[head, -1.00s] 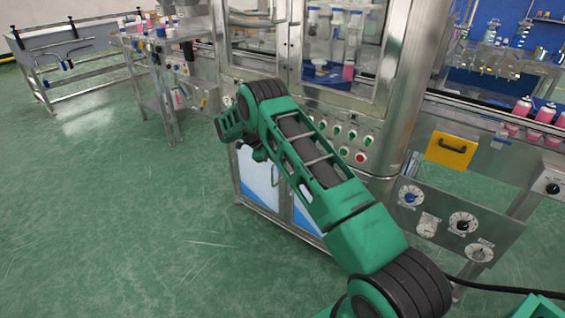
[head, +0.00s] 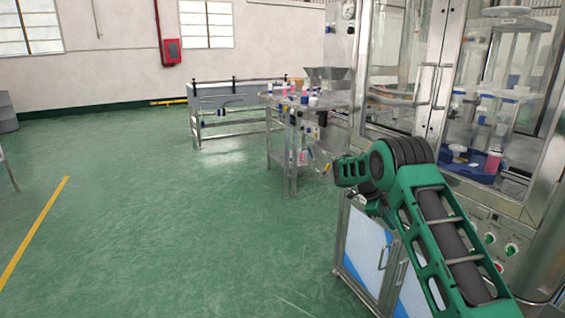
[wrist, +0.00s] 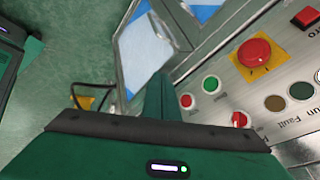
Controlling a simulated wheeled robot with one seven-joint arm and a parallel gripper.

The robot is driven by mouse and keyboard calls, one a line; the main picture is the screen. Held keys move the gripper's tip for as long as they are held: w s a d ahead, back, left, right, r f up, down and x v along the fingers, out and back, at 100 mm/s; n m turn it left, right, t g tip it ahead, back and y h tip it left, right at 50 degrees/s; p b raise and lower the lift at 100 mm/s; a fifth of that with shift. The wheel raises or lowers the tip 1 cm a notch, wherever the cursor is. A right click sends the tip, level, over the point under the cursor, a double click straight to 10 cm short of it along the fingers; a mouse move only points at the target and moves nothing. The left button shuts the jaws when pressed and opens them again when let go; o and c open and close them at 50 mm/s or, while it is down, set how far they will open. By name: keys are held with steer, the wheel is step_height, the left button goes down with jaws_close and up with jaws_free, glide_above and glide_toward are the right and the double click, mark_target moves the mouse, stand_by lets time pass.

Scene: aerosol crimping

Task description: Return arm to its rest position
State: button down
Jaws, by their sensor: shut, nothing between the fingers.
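My arm's green links with black ribbed joints fill the lower right of the head view, in front of the crimping machine's steel frame (head: 438,62). In the wrist view my gripper (wrist: 157,98) shows as a narrow green shape beyond the dark-edged green wrist housing. It is shut and empty. It points down past the front of the machine, beside the control panel (wrist: 228,100), apart from anything it could hold.
A red emergency button (wrist: 254,53) on a yellow plate and several smaller buttons lie close on the right. Cabinet doors (head: 372,245) are below. A steel table (head: 325,101) with small bottles stands behind. Green floor (head: 170,225) on the left is open, with a yellow line (head: 35,232).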

steer(key=s+d+r+n+y, duration=0.25)
steer(key=s+r+n, duration=0.25)
steer(key=s+r, duration=0.6)
steer(key=s+d+r+n+y, duration=0.1)
steer(key=s+d+r+n, duration=0.25)
steer(key=s+r, duration=0.75)
steer(key=s+a+f+n+y, duration=0.1)
steer(key=s+a+n, duration=0.2)
steer(key=s, duration=0.8)
steer(key=s+a+f+n+y, duration=0.1)
steer(key=s+a+f+n, duration=0.1)
steer(key=s, duration=1)
steer(key=s+a+f+n+y, duration=0.1)
steer(key=s+a+n, duration=0.4)
steer(key=s, duration=0.6)
steer(key=shift+s+f+n+y, duration=0.3)
steer(key=shift+f+n+y, duration=0.05)
steer(key=shift+f+n, duration=0.15)
steer(key=shift+a, duration=0.1)
steer(key=shift+w+f, duration=0.25)
steer(key=shift+w, duration=0.4)
